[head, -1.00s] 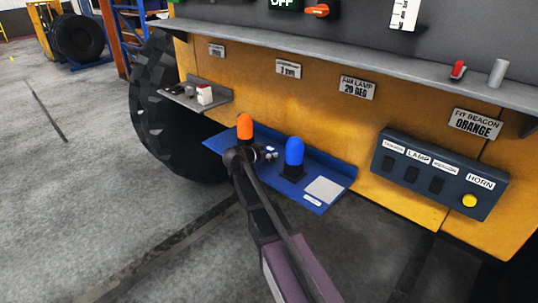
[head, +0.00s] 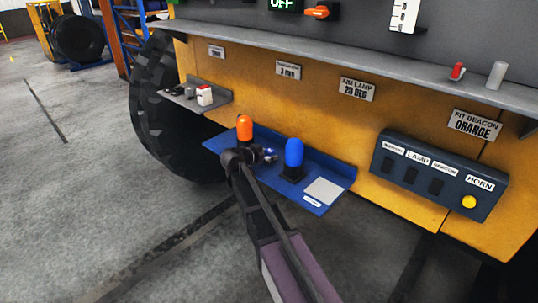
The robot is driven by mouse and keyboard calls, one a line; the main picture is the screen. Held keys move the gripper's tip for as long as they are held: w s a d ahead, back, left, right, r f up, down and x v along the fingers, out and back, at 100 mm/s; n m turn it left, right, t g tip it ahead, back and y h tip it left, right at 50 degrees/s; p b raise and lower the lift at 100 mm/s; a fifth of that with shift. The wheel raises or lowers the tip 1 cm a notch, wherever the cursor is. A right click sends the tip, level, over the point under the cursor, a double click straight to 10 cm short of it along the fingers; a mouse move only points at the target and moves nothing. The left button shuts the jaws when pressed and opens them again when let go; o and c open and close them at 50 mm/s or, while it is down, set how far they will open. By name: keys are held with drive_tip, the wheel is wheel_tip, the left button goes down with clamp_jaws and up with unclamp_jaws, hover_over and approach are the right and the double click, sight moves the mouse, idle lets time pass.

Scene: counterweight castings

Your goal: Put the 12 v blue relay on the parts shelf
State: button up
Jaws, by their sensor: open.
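My gripper (head: 264,155) is small in the head view, over the left part of a blue shelf (head: 336,172). It is open, just in front of the orange beacon. Small blue and pale bits show around its fingertips; I cannot tell whether they are the 12 V blue relay or parts of the gripper. A small grey shelf (head: 184,103) to the left holds a white block with a red top (head: 204,95) and small dark and grey parts. I cannot read which shelf is the parts shelf.
An orange beacon (head: 244,127) and a blue beacon (head: 294,153) stand on the blue shelf, close to my gripper. A pale square plate (head: 324,190) lies at its right. A switch box (head: 438,176) is on the yellow panel. A large tyre (head: 165,110) stands behind the grey shelf.

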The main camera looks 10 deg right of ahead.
drive_tip(key=p+v, duration=0.4)
drive_tip(key=v, duration=0.7)
drive_tip(key=shift+a, duration=0.1)
drive_tip(key=shift+c, duration=1.3)
